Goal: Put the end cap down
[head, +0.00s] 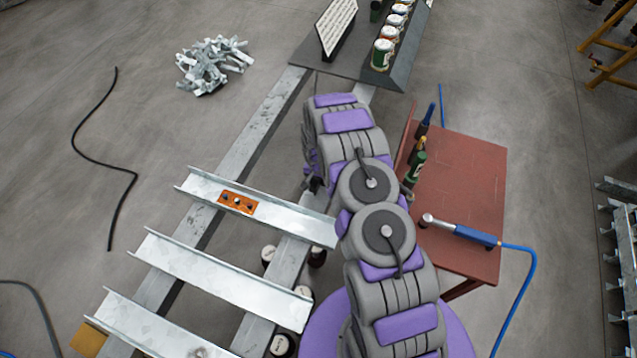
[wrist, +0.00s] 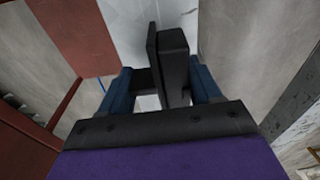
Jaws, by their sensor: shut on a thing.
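In the head view my arm covers most of the gripper.
Two more channels (head: 220,278) (head: 150,328) lie across the grey rails (head: 245,135). A red table (head: 462,185) with a blue-handled tool (head: 465,232) stands at right. A dark shelf (head: 345,66) holds several cans and a sign. Scrap metal (head: 213,65) and a black cable (head: 93,155) lie on the floor.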

